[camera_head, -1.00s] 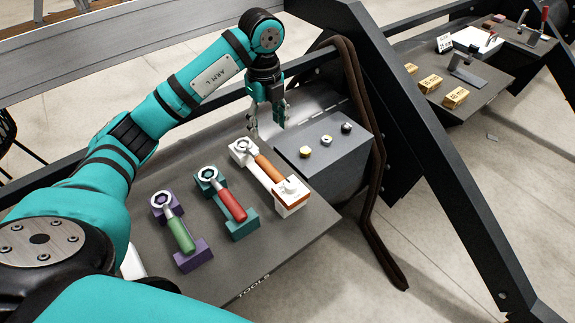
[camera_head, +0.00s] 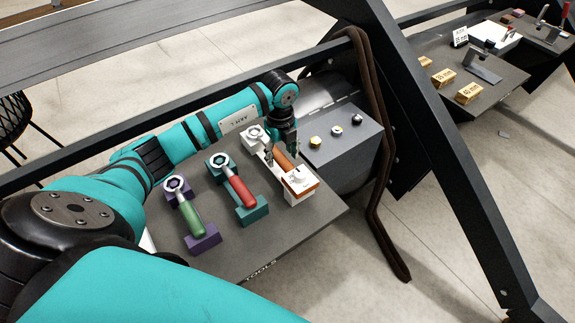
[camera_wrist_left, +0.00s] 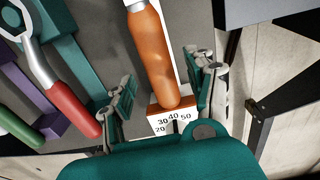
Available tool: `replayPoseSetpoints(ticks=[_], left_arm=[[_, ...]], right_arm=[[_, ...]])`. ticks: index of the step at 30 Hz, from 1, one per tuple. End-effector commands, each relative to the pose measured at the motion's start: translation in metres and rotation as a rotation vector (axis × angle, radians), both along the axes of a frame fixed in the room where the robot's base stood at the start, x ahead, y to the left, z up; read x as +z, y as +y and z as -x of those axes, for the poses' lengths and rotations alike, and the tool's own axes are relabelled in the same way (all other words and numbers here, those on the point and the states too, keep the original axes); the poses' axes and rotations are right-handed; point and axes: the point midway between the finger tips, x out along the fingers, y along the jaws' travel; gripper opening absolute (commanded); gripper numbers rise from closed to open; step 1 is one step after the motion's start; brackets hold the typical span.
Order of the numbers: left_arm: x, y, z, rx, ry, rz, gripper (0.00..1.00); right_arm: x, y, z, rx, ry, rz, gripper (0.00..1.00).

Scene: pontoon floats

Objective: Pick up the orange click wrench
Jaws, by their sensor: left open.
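The orange-handled click wrench (camera_head: 282,158) lies in a white stand with an orange stripe (camera_head: 301,193) on the grey tool table, the rightmost of three wrenches. Its metal ring head points away to the upper left. My left gripper (camera_head: 283,153) is over the handle and partly hides it. In the left wrist view the orange handle (camera_wrist_left: 151,50) lies between the two spread fingers of my left gripper (camera_wrist_left: 168,82), with a gap on each side. The stand's white face with numbers (camera_wrist_left: 172,121) shows below the handle's end. My right gripper is not in view.
A red-handled wrench (camera_head: 241,192) in a teal stand and a green-handled wrench (camera_head: 189,212) in a purple stand lie to the left. A grey box (camera_head: 345,150) with several small knobs on top stands to the right. A dark slanted beam (camera_head: 440,120) is further right.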

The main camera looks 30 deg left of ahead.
Motion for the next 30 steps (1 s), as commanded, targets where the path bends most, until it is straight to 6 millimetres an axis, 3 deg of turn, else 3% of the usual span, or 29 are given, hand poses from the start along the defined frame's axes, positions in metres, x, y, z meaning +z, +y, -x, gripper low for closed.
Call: replayPoseSetpoints(ticks=[6,13,26,30], left_arm=[[-0.023,0.0,0.0,0.001,0.0,0.0,0.56],[-0.024,0.0,0.0,0.0,-0.001,-0.001,0.56],[-0.024,0.0,0.0,0.001,-0.001,-0.001,0.0],[-0.024,0.0,0.0,0.001,-0.001,-0.001,0.0]], right_arm=[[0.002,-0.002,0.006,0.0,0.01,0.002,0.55],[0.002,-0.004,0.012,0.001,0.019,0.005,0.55],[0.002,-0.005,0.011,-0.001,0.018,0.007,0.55],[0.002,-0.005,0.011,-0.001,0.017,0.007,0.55]])
